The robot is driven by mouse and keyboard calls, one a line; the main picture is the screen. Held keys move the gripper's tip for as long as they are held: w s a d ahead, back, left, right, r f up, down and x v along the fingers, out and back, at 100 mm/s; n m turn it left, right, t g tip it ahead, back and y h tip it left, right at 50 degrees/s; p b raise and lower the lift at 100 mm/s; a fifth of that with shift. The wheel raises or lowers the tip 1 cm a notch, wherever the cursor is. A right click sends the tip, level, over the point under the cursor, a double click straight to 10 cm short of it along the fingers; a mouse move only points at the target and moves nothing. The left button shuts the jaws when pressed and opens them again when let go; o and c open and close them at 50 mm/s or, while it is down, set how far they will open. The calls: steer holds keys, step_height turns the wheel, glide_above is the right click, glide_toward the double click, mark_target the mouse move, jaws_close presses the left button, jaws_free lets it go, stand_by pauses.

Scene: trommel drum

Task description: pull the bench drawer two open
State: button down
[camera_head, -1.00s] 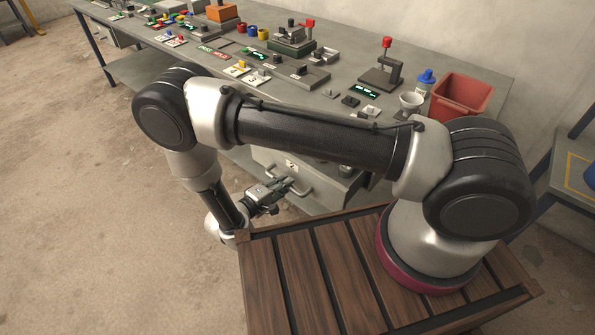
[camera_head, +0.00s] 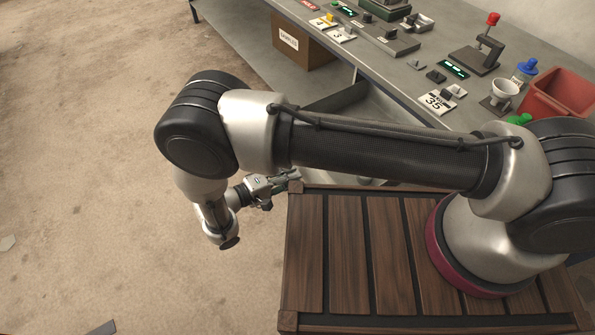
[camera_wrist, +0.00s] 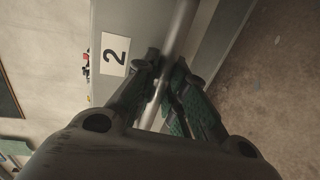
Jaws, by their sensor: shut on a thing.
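In the wrist view, a pale grey drawer front (camera_wrist: 108,22) carries a white label (camera_wrist: 115,54) with a black 2. A round metal bar handle (camera_wrist: 180,28) runs along it. My gripper (camera_wrist: 167,76) has its dark green-padded fingers on either side of the bar, shut on it. In the head view, my gripper (camera_head: 284,184) is low beside the wooden deck, in front of the bench. My own arm hides most of the drawer there. A grey surface with a dark long edge shows under the bench top, behind the arm; how far the drawer stands out is unclear.
The grey bench top (camera_head: 425,75) holds switches, a number 35 card (camera_head: 438,101), a cup (camera_head: 503,92) and a red bin (camera_head: 560,95). A brown box (camera_head: 300,40) sits below the bench. The concrete floor (camera_head: 100,150) at left is mostly clear.

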steer(key=shift+s+a, duration=0.15)
steer(key=shift+a, duration=0.15)
steer(key=c, duration=1.5)
jaws_free()
steer(key=shift+o, duration=0.2)
steer(key=v, duration=1.2)
